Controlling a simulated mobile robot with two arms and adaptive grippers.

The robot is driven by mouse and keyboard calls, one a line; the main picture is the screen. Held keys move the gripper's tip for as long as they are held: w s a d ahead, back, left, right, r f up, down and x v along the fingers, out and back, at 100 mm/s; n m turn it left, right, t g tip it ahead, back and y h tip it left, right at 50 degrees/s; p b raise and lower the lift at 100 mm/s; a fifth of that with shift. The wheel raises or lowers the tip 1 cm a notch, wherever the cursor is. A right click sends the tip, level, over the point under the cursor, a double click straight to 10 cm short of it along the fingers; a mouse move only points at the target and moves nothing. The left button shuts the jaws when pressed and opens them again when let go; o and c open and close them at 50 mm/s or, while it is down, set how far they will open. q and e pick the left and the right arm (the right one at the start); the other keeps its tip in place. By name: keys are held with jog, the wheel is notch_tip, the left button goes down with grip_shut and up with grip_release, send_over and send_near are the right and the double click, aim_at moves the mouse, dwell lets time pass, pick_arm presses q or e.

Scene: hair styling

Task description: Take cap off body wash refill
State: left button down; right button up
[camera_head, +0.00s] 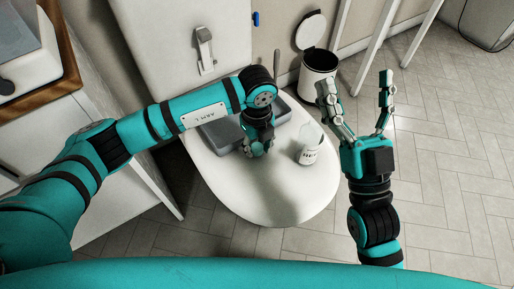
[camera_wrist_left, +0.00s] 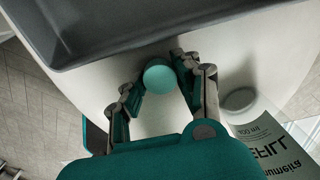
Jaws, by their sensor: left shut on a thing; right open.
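The body wash refill (camera_head: 309,156) is a pale pack with dark lettering, standing on the white rounded surface in the head view. In the left wrist view part of the refill (camera_wrist_left: 275,150) shows at the lower right, with a pale round end (camera_wrist_left: 238,99) bearing no cap. My left gripper (camera_head: 257,150) is to the left of the refill. In the left wrist view it is shut on a round teal cap (camera_wrist_left: 160,77), which is apart from the refill. My right gripper (camera_head: 355,82) is open and empty, right of the white surface.
A grey tray (camera_head: 222,134) lies on the white surface (camera_head: 285,205) behind my left gripper. An open bin (camera_head: 318,62) stands on the floor at the back. A wooden-edged counter (camera_head: 67,65) is at the far left. Tiled floor is clear at the right.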

pick_arm(q)
jog(key=shift+f, duration=0.4)
pick_arm(e)
jog(key=shift+s+r+t+y, duration=0.4)
jog(key=shift+s+r, duration=0.15)
jog(key=shift+d, duration=0.1)
pick_arm(q)
jog(key=shift+f, duration=0.1)
jog(key=c, duration=0.9)
grip_release()
jog(key=shift+c, duration=0.2)
pick_arm(e)
jog(key=shift+s+r, duration=0.15)
